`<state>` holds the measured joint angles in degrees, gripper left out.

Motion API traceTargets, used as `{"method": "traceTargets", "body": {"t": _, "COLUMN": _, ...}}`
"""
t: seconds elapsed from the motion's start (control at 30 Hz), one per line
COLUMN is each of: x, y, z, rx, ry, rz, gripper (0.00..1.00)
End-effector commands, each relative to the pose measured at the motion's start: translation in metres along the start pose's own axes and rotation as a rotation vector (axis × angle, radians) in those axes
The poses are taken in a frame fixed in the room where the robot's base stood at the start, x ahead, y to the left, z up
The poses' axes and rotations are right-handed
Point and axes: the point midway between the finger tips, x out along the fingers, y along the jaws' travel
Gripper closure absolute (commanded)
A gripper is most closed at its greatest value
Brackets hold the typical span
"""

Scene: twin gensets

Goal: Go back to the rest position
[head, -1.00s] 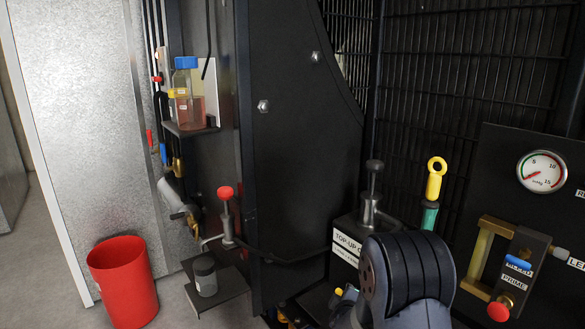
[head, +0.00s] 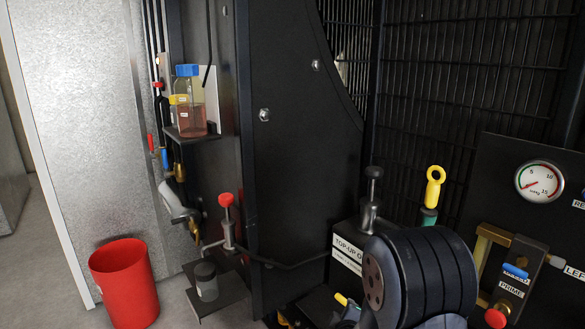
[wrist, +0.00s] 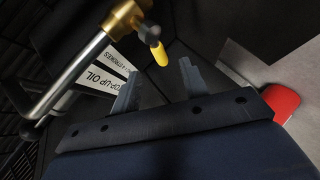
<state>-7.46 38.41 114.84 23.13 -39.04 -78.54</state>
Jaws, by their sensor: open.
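My gripper (wrist: 158,88) shows in the wrist view with its two grey fingers standing apart and nothing between them. In that view a metal pipe with a brass fitting (wrist: 122,20) and a yellow-tipped handle (wrist: 159,53) lie beyond the fingers. The white top-up oil label (wrist: 100,75) is to their left. In the head view my dark arm joint covers the lower middle, in front of the top-up oil box (head: 345,240). The gripper's fingers are hidden there.
A red bin (head: 125,285) stands on the floor at left. A red-knobbed lever (head: 226,215) and a grey jar (head: 206,282) are near the dark panel. A bottle (head: 189,105) sits on a shelf. A gauge (head: 539,181) and brass-framed prime valve (head: 515,270) are at right.

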Motion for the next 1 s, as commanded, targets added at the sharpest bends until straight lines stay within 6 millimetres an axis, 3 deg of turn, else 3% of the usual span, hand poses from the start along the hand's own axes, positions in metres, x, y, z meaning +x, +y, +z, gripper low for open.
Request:
{"method": "traceTargets", "body": {"t": 0.1, "x": -0.026, "y": 0.002, "z": -0.001, "rx": -0.001, "ry": 0.002, "rz": 0.000, "gripper": 0.58}}
{"method": "traceTargets", "body": {"t": 0.13, "x": -0.027, "y": 0.001, "z": 0.000, "rx": 0.000, "ry": 0.000, "rz": 0.000, "gripper": 0.58}}
{"method": "traceTargets", "body": {"t": 0.2, "x": -0.005, "y": -0.002, "z": 0.001, "rx": 0.001, "ry": -0.001, "rz": 0.002, "gripper": 0.58}}
{"method": "traceTargets", "body": {"t": 0.67, "x": 0.084, "y": -0.002, "z": 0.001, "rx": 0.000, "ry": -0.001, "rz": 0.001, "gripper": 0.58}}
{"method": "traceTargets", "body": {"t": 1.0, "x": 0.081, "y": 0.003, "z": 0.000, "rx": 0.097, "ry": 0.084, "rz": 0.084, "gripper": 0.58}}
